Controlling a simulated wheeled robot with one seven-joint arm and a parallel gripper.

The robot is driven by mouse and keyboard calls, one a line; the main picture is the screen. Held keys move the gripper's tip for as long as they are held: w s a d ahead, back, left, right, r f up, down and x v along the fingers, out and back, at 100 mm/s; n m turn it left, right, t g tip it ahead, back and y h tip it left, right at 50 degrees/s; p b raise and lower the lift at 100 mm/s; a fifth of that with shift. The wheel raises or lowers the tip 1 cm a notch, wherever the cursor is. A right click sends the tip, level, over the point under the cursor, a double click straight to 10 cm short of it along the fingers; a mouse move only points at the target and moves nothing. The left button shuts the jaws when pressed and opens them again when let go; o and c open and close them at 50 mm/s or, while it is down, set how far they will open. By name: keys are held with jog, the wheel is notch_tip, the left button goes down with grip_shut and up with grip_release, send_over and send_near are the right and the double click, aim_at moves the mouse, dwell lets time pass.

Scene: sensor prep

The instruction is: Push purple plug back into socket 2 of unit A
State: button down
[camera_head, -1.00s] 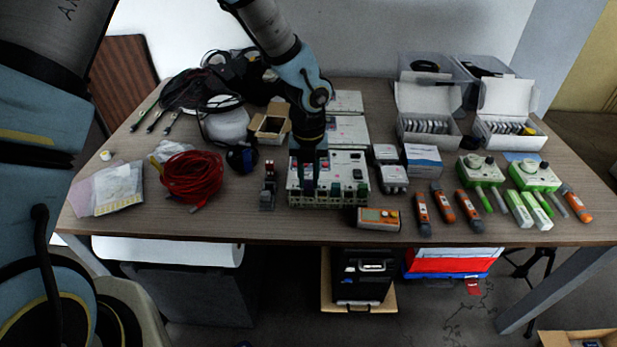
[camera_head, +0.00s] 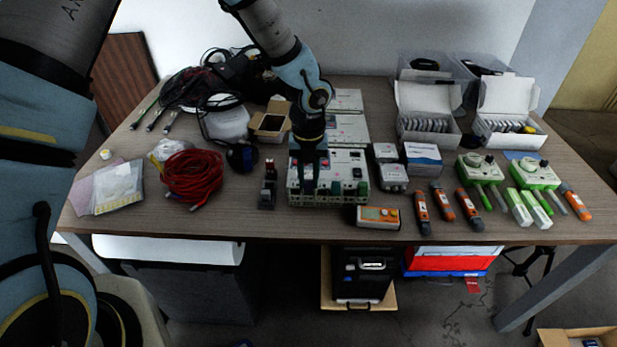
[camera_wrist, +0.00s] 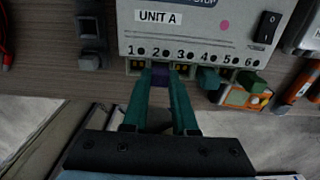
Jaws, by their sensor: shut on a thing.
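Unit A (camera_wrist: 200,30) is a white box with a row of numbered sockets along its near edge. It stands mid-table in the head view (camera_head: 345,163). The purple plug (camera_wrist: 160,74) is at the front edge, in line with socket 2. My gripper (camera_wrist: 162,80) is shut on it, with one teal finger on each side. How deep the plug sits in the socket is hidden. The sockets at 1 and 3 look empty, and a green plug (camera_wrist: 208,78) sits at 4. In the head view my gripper (camera_head: 311,186) comes down over the unit's front edge.
An orange meter (camera_head: 378,217) lies close by at the unit's front right. A small dark connector block (camera_head: 268,186) stands left of the unit, and a red cable coil (camera_head: 192,176) lies farther left. Orange-handled tools (camera_head: 443,203) lie to the right.

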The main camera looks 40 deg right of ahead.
jog(key=shift+f, duration=0.15)
jog(key=c, duration=0.6)
grip_release()
jog(key=shift+o, duration=0.2)
jog(key=shift+o, duration=0.5)
jog(key=shift+r+p, duration=3.45)
jog(key=shift+r, duration=0.15)
